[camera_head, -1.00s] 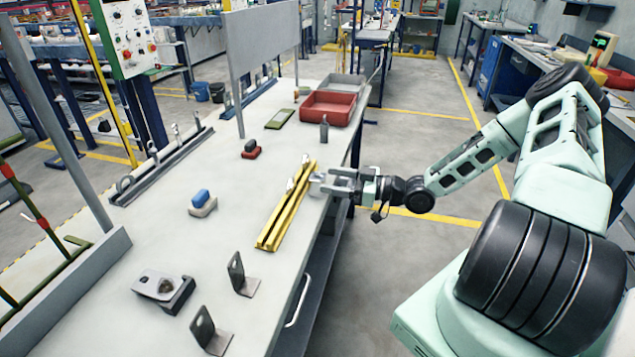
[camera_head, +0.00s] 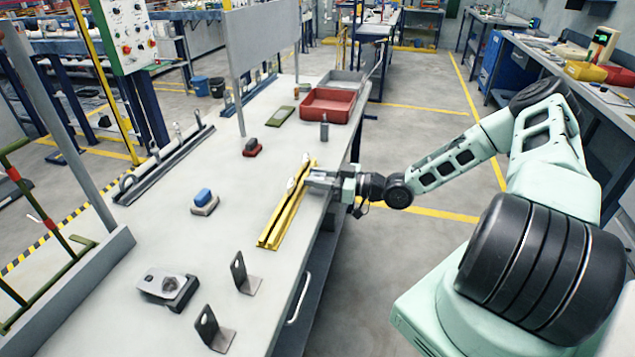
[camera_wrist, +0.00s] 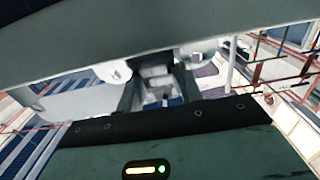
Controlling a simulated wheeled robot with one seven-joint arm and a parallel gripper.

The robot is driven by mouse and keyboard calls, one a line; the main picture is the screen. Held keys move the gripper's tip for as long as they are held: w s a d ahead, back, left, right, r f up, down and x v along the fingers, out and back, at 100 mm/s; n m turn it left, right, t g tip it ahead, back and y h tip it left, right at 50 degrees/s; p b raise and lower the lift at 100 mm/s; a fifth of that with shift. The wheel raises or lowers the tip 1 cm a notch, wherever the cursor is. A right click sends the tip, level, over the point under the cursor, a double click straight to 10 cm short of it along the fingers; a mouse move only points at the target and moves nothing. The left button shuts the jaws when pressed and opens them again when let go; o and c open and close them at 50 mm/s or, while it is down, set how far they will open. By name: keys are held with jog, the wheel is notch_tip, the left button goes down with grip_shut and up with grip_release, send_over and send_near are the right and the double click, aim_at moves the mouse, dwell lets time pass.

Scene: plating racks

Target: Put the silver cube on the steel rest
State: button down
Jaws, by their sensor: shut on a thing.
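My gripper (camera_head: 312,179) is at the right edge of the workbench, close beside the far end of the brass rail rack. It is shut on a small grey piece, which looks like the silver cube (camera_wrist: 156,73); it shows between the fingers in the wrist view, and the jaws mostly hide it in the head view. I cannot tell for sure which item is the steel rest. A dark block with a silver plate on top (camera_head: 166,286) lies at the near left of the bench. Two upright dark metal brackets (camera_head: 243,275) stand to its right.
The brass rails (camera_head: 287,205) lie just left of my gripper. A blue block on a pale base (camera_head: 204,201) and a dark block on a red base (camera_head: 251,147) lie farther left. A red tray (camera_head: 328,104) and a small grey bottle (camera_head: 324,128) are at the back.

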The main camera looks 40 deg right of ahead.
aim_at(318, 175)
jog(key=shift+r, duration=0.15)
notch_tip(318, 175, up, 10)
jog(key=shift+f+b, duration=0.1)
jog(key=shift+b, duration=0.55)
jog(key=shift+s, duration=0.1)
